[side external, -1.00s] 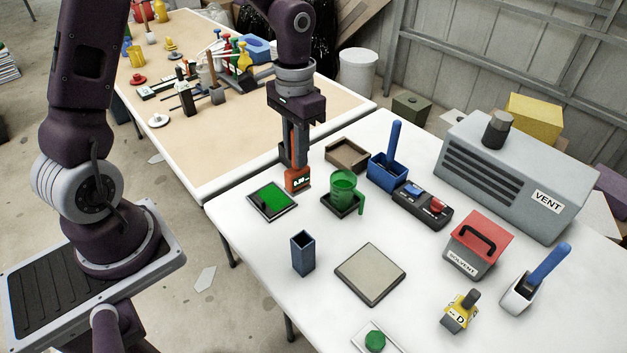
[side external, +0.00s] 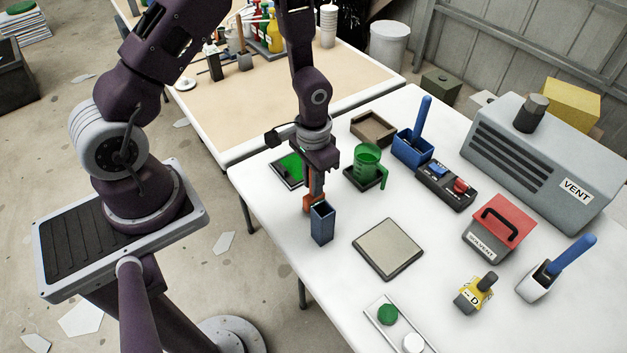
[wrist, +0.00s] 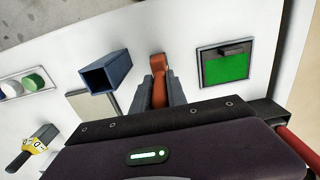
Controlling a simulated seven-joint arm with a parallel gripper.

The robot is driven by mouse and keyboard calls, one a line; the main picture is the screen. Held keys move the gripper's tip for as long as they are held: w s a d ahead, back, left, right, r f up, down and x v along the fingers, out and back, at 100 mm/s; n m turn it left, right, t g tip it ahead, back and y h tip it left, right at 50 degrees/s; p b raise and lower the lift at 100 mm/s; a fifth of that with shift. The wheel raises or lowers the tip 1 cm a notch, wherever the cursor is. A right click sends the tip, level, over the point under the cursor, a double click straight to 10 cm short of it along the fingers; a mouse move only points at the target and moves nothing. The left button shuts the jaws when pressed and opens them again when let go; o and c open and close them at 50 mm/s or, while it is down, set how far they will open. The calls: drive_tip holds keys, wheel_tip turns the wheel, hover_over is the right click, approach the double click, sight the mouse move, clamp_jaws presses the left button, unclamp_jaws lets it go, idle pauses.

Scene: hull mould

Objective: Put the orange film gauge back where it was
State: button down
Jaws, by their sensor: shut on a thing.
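The orange film gauge (side external: 308,203) is gripped in my gripper (side external: 315,180), which points down over the white table. In the wrist view the gauge (wrist: 158,70) stands out between my two fingers (wrist: 161,92). A dark blue, open-topped square holder (side external: 321,225) stands upright on the table, just in front of the gauge in the side view and partly hiding its lower end. In the wrist view the holder (wrist: 105,73) is left of the gauge, apart from it, and its opening looks empty. I cannot tell the gauge's exact height above the table.
A green-faced pad (side external: 289,168) lies behind my gripper. A green jug (side external: 367,163) on a dark base and a grey square plate (side external: 388,248) are to the right. A blue bin (side external: 412,150) and a button box (side external: 446,185) stand farther back. The table's left edge is close.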

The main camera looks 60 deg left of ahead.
drive_tip(key=c, duration=1.3)
unclamp_jaws()
drive_tip(key=shift+f, duration=0.1)
wheel_tip(320, 180, up, 12)
drive_tip(key=shift+r, duration=0.15)
wheel_tip(320, 180, up, 6)
drive_tip(key=t, duration=0.1)
hover_over(308, 197)
drive_tip(key=s+r+t, duration=0.2)
drive_tip(key=s+r, duration=0.3)
drive_tip(key=r, duration=0.3)
drive_tip(key=s+r+t, duration=0.1)
drive_tip(key=s, duration=0.2)
drive_tip(key=s+d+r, duration=0.1)
drive_tip(key=s+r, duration=0.1)
drive_tip(key=s, duration=0.1)
drive_tip(key=s+d+r+t, duration=0.1)
drive_tip(key=s+r, duration=0.1)
drive_tip(key=s, duration=0.2)
drive_tip(key=shift+d+r+t, duration=0.1)
drive_tip(key=shift+d+t, duration=0.1)
drive_tip(key=shift+t, duration=0.1)
